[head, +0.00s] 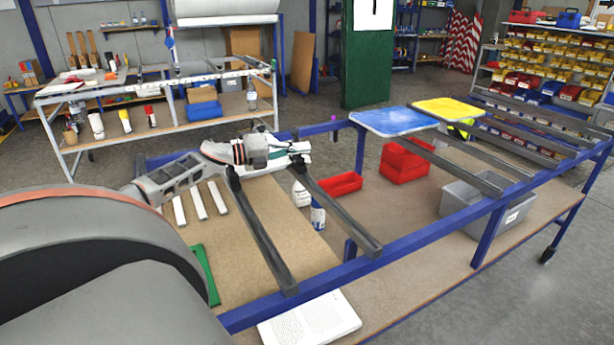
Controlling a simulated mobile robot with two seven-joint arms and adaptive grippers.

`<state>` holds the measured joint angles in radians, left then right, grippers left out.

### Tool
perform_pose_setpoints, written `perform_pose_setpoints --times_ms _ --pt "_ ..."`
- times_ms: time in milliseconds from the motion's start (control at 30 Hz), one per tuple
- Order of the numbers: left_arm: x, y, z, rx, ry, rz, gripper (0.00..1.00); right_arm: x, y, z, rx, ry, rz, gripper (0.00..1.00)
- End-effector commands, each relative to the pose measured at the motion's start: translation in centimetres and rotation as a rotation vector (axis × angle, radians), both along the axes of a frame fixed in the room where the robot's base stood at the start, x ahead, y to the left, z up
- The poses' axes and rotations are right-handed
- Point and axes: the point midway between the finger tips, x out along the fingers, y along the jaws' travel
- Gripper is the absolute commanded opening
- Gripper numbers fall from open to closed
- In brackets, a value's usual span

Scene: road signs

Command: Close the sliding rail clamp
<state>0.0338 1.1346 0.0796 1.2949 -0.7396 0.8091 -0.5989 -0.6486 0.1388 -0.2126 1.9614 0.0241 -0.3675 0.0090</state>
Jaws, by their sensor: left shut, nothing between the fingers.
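My left gripper (300,148) is at the far end of two dark rails (335,212), over the far side of a blue-framed rack (400,240). Its fingers are shut, with nothing seen between them. A small dark clamp-like piece (233,178) sits at the far end of the left rail, just below my wrist. A similar dark piece (298,164) is at the far end of the right rail, just below the fingers. I cannot tell whether the fingers touch it, or whether either piece is open or closed. My right gripper is out of view.
Blue (393,122) and yellow (446,108) panels lie on rails to the right. A workbench (150,125) stands behind. Floor at right is clear.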

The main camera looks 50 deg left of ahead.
Motion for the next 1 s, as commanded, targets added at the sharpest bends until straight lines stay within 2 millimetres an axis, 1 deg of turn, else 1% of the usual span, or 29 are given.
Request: perform_pose_setpoints --times_ms 300,767,867,1000 --pt "0.1 0.4 0.3 -0.056 0.017 -0.001 0.00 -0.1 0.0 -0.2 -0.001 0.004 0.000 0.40" --pt "0.1 0.4 0.4 -0.057 0.017 -0.001 0.00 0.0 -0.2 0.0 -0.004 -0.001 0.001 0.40" --pt "0.1 0.4 1.0 -0.055 0.016 -0.001 0.00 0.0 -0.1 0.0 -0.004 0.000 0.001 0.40" --pt "0.1 0.4 3.0 -0.054 0.015 -0.002 0.00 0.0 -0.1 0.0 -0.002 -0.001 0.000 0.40"
